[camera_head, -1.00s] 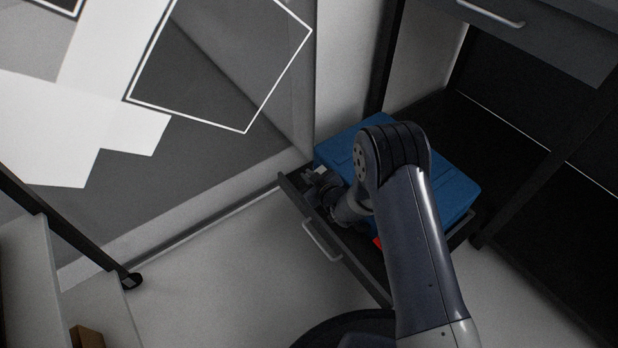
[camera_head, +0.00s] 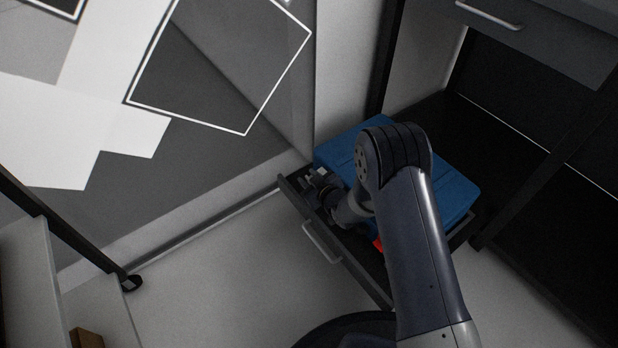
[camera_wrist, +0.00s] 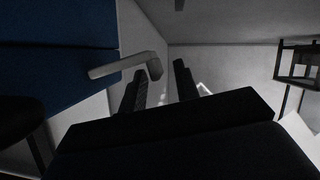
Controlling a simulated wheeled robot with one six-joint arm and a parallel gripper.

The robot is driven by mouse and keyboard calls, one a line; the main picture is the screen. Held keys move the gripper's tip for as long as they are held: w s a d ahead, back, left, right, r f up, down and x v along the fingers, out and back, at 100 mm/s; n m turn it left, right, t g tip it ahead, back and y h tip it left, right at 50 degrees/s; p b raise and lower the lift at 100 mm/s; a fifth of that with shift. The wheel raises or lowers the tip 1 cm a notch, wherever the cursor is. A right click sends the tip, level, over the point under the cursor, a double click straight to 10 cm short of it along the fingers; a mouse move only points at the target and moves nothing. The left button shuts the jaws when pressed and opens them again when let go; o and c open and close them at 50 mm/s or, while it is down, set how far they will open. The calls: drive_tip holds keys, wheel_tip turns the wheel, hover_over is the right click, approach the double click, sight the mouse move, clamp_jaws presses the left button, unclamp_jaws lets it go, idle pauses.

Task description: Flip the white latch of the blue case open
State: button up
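The blue case (camera_head: 345,145) lies in a pulled-out dark drawer, partly hidden behind my arm. In the wrist view the case (camera_wrist: 55,65) fills the upper left, and its white latch (camera_wrist: 118,68) sticks out to the right with a bent end. A small pale patch at the case's left side in the head view (camera_head: 321,172) appears to be a latch. My gripper (camera_wrist: 161,78) is open, with a gap between its two dark fingers. The latch's bent end is by the left fingertip; I cannot tell whether they touch. In the head view my gripper (camera_head: 308,184) is beside the case's left side.
The dark drawer (camera_head: 352,268) has a metal handle (camera_head: 322,243) on its front. A small red thing (camera_head: 378,243) shows beside my arm. A dark cabinet (camera_head: 545,35) stands at the right, and a shelf unit (camera_head: 30,265) at the lower left. The floor (camera_head: 225,275) between is clear.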

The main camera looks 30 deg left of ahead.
drive_tip(key=p+v, duration=0.3)
drive_tip(key=v, duration=0.7)
drive_tip(key=shift+s+d+p, duration=0.2)
drive_tip(key=shift+p, duration=0.15)
drive_tip(key=b+x, duration=0.4)
drive_tip(key=x, duration=0.7)
drive_tip(key=shift+n+t, duration=0.3)
drive_tip(key=shift+d+r, duration=0.1)
drive_tip(key=shift+r, duration=0.05)
